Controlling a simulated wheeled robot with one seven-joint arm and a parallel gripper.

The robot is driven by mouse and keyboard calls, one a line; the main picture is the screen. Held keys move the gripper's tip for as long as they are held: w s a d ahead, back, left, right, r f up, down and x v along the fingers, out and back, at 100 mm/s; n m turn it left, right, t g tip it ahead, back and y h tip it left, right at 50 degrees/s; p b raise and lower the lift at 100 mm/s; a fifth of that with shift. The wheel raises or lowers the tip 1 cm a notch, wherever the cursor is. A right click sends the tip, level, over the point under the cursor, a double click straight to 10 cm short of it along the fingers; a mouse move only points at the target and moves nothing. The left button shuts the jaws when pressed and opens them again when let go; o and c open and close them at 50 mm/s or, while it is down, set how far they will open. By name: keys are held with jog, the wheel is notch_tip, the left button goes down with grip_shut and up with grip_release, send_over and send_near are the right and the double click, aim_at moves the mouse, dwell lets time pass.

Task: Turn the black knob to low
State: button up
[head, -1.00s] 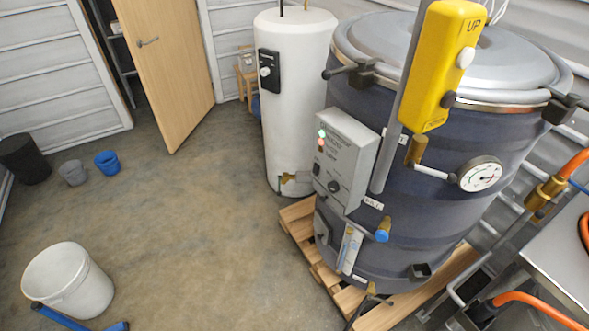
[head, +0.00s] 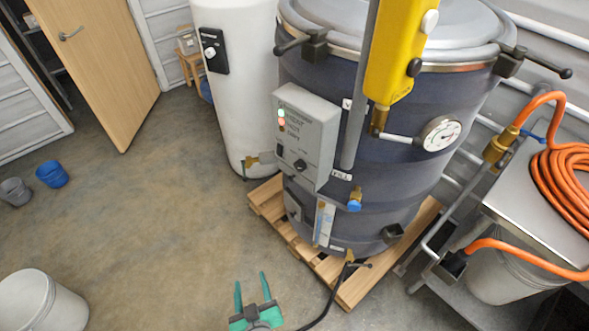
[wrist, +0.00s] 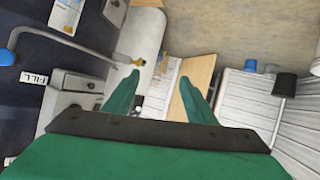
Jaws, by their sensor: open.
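The black knob (head: 300,165) is a small round dial low on the front of the grey control box (head: 310,120). The box is fixed to the side of the large dark blue drum (head: 385,190). The knob's setting is too small to read. My green gripper (head: 251,285) is at the bottom of the head view, left of and below the box, with its two fingers apart and empty. In the wrist view my gripper (wrist: 160,78) points past the box (wrist: 75,105), which lies to the left of the fingers, apart from them.
The drum stands on a wooden pallet (head: 350,290). A yellow pendant (head: 398,55) hangs before the drum. A blue-handled valve (head: 355,200) sticks out right of the box. A steel table (head: 510,200) with an orange hose (head: 560,190) is at right. The floor at left is mostly clear.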

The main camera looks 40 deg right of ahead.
jog(key=w+d+r+m+g+h, duration=0.1)
jog(key=w+d+m+h, duration=0.1)
jog(key=w+d, duration=0.3)
jog(key=m+g+h, duration=0.7)
jog(key=m+g, duration=0.1)
jog(key=m, duration=0.4)
send_near(298, 168)
jog(key=x, duration=0.8)
jog(key=shift+c, duration=0.2)
jog(key=c, duration=1)
